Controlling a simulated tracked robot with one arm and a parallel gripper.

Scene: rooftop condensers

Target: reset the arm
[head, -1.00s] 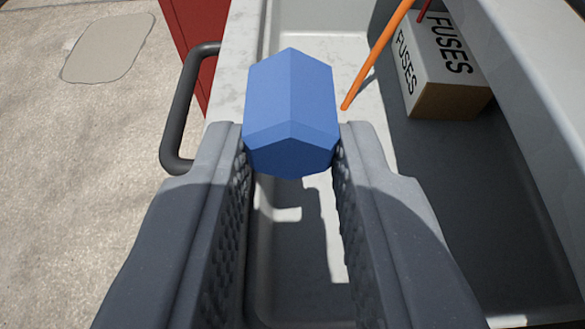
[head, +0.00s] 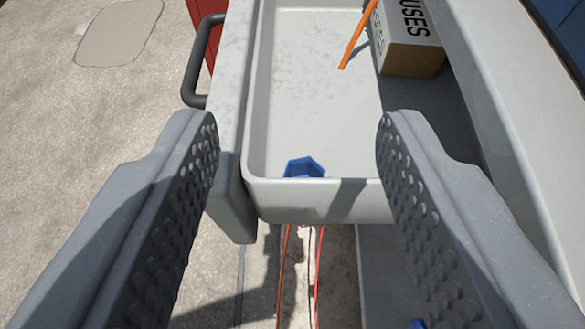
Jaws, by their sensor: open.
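My gripper (head: 297,118) is open and empty, its two grey studded fingers spread wide on either side of the picture. Between and below them, a blue six-sided piece (head: 304,168) is in the pale grey tray (head: 310,201), close against its near wall. The near wall hides its lower part. My fingers do not touch the piece.
A box marked FUSES (head: 409,42) stands in the tray at the right, with an orange rod (head: 358,38) beside it. A dark handle (head: 201,60) is on the left side. Orange and red cables (head: 318,270) hang below the tray. Another blue bit shows at the bottom edge.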

